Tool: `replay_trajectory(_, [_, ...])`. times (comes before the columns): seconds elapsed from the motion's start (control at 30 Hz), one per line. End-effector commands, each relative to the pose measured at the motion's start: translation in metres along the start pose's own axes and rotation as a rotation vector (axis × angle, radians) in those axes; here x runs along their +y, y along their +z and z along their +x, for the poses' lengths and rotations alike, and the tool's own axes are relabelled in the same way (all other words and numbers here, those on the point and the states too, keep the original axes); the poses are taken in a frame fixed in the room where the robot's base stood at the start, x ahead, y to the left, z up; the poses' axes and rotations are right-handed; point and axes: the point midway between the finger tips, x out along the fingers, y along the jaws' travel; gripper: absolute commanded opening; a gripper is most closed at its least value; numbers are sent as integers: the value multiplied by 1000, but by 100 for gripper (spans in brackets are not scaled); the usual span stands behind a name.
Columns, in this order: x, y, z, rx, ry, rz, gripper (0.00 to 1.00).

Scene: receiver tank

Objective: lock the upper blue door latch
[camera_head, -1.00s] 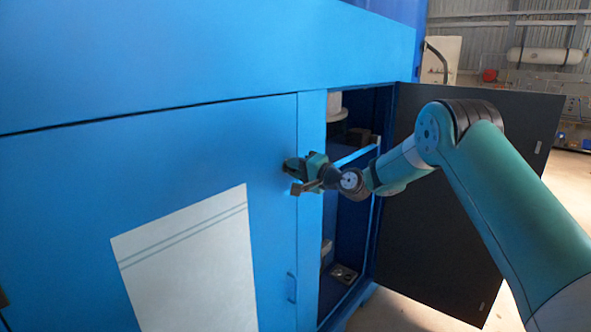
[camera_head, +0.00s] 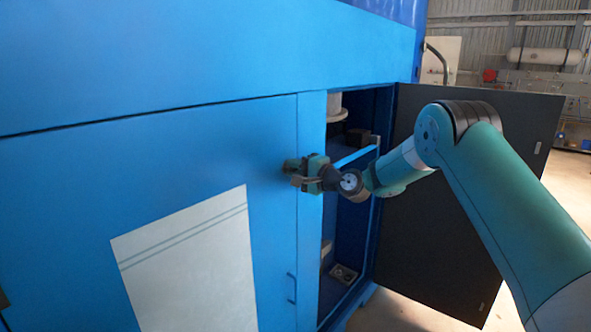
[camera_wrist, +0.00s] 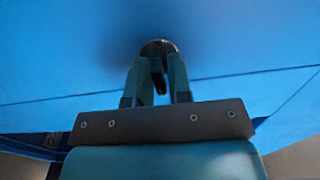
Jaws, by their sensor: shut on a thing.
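The upper latch of the blue door (camera_head: 225,150) is a small dark part (camera_head: 290,165) near the door's right edge. In the wrist view its dark round base (camera_wrist: 158,45) sits on the blue surface, with a dark lever between my fingers. My gripper (camera_head: 300,172) is at the latch, and its two fingers (camera_wrist: 158,72) are shut on the lever. The fingers hide most of the latch in the head view. The blue door looks closed against its frame.
To the right, a compartment (camera_head: 345,225) stands open with items inside. Its dark door (camera_head: 450,200) is swung out behind my arm. A small blue handle (camera_head: 291,287) is lower on the blue door. A pale panel (camera_head: 190,265) lies flat on that door.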

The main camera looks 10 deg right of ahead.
Motion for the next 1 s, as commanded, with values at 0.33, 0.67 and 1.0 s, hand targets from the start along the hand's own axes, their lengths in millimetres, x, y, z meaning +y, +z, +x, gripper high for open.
replay_trajectory(0.33, [0, -1, 0, 2, 0, -1, 35])
replay_trajectory(0.67, [5, -2, -46, 6, 1, 0, 35])
replay_trajectory(1.0, [4, -2, -132, 7, 0, 0, 35])
